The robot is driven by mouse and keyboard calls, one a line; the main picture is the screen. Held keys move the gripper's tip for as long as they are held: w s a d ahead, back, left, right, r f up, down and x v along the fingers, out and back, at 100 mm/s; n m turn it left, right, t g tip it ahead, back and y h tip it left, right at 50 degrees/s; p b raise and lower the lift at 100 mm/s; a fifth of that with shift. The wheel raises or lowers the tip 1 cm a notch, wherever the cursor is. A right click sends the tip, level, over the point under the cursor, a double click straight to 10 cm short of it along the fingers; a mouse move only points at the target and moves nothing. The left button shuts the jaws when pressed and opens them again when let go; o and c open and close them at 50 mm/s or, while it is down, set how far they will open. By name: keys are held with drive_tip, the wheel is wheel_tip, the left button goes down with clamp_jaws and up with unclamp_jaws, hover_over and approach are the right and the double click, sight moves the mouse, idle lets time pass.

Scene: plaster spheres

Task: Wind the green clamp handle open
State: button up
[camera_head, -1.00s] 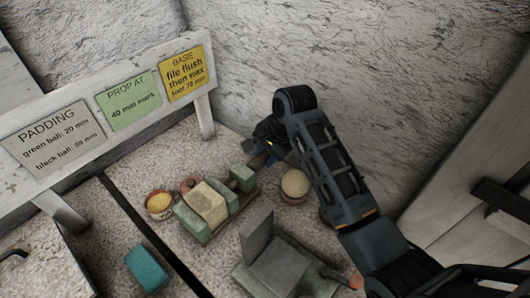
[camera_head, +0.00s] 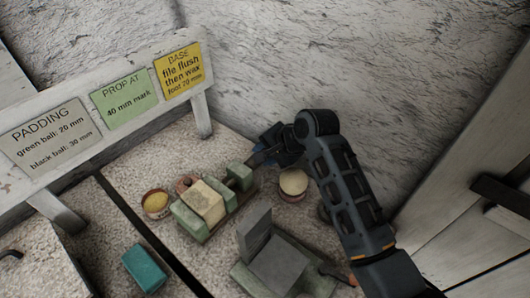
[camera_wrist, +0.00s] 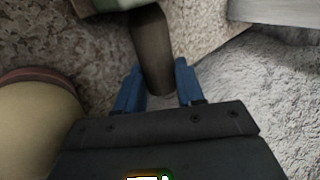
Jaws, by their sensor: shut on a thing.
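The green clamp (camera_head: 189,220) lies on the speckled bench with a cream block (camera_head: 207,203) between its jaws. A green end block (camera_head: 239,174) sits at its far end, towards my arm. My gripper (camera_head: 262,156) is at that end, small and dark in the head view. A green part of the clamp (camera_wrist: 112,5) shows at the top edge there. The handle's colour looks dark grey-brown, not green.
A pot with a cream top (camera_head: 293,182) stands close beside my gripper. A yellow-filled pot (camera_head: 156,203) and a pinkish ring (camera_head: 186,184) are beyond the clamp. A grey angled block (camera_head: 279,265) and a teal block (camera_head: 144,269) are nearer. A rough wall rises behind.

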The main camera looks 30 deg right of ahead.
drive_tip(key=o, duration=1)
drive_tip(key=shift+o, duration=0.2)
drive_tip(key=v, duration=0.8)
